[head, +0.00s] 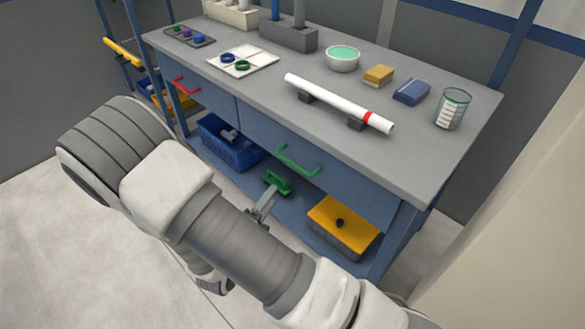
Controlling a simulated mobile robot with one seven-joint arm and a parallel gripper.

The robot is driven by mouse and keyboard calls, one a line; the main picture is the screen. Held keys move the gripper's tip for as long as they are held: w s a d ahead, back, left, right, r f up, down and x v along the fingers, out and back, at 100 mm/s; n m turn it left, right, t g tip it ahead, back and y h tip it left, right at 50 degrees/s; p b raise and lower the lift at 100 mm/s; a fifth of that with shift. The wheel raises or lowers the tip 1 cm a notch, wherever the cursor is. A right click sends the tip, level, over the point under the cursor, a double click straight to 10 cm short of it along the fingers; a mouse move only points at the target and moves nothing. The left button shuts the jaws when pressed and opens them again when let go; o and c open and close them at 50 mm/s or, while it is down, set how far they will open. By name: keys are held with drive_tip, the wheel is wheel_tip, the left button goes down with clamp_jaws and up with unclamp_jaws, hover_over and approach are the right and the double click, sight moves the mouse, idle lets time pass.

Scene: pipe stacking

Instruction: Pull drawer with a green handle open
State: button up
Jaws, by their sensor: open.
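The drawer with the green handle (335,168) is the blue-grey right-hand drawer under the bench top. Its front looks flush with the bench, so it appears shut. The green handle (298,162) is a bar bowed out from the drawer front, and nothing visible touches it. My arm (245,245) crosses the foreground from the left to the lower right, below and in front of the drawer.
A second drawer with a red handle (187,86) is at left. The lower shelf bears a blue crate (222,153), a green tool (277,183) and a yellow-topped box (343,224). A white pipe (335,103) and a beaker (453,108) are on the bench top (420,160).

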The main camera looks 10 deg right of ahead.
sight(293, 164)
drive_tip(key=b+x, duration=0.4)
drive_tip(key=x, duration=1.3)
drive_tip(key=shift+w+f+b, duration=0.1)
drive_tip(key=shift+w+b, duration=0.15)
drive_tip(key=shift+b, duration=0.1)
drive_tip(key=shift+a, duration=0.1)
clamp_jaws()
idle(0.5)
